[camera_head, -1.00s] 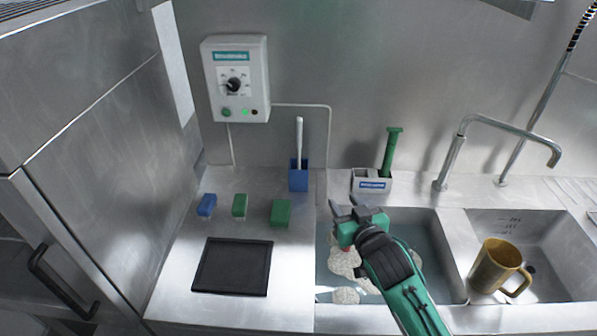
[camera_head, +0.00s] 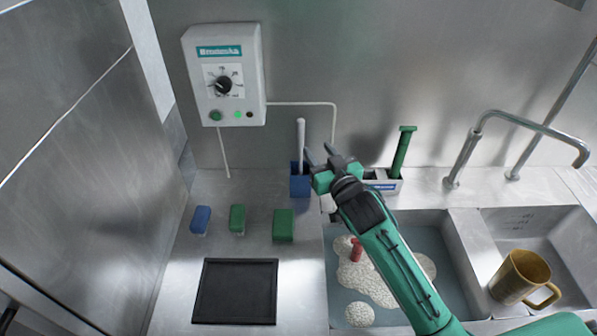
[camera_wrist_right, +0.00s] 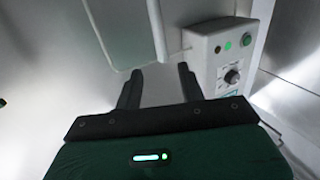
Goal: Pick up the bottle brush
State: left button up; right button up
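A brush with an upright white handle (camera_head: 300,140) stands in a blue holder (camera_head: 300,184) against the back wall; its head is hidden. A thick green handle (camera_head: 403,152) leans in a grey holder (camera_head: 396,186) further right. I cannot tell for certain which one is the bottle brush. My right gripper (camera_head: 320,153) is open and empty, just right of the white handle. In the right wrist view its two fingers (camera_wrist_right: 159,86) are apart, and a white stick, likely that handle (camera_wrist_right: 157,30), shows beyond them. My left gripper is not in view.
A control box (camera_head: 225,75) hangs on the wall with a cable. Blue (camera_head: 200,219) and green (camera_head: 283,225) sponges and a black tray (camera_head: 235,292) lie on the left counter. The sink (camera_head: 345,312) holds foamy water and a red object (camera_head: 356,250). A brown mug (camera_head: 520,277) stands in the right basin.

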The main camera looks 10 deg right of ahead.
aim_at(302, 131)
jog(key=w, duration=0.2)
jog(key=w+a+p, duration=0.1)
jog(key=w, duration=0.2)
jog(key=shift+w+a, duration=0.1)
jog(key=shift+w, duration=0.55)
jog(key=shift+w+a+r+p, duration=0.1)
jog(key=shift+w+p, duration=0.1)
jog(key=shift+p, duration=0.2)
jog(key=w, duration=0.1)
jog(key=w+p, duration=0.1)
jog(key=w, duration=0.1)
jog(key=shift+w+a+f+p, duration=0.1)
jog(key=shift+a+f+p, duration=0.1)
jog(key=shift+a+p, duration=0.15)
jog(key=shift+w+a+f, duration=0.1)
jog(key=shift+w+a, duration=0.1)
jog(key=shift+w, duration=0.4)
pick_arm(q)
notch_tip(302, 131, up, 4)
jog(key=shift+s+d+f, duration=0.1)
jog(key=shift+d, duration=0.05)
pick_arm(e)
grip_shut()
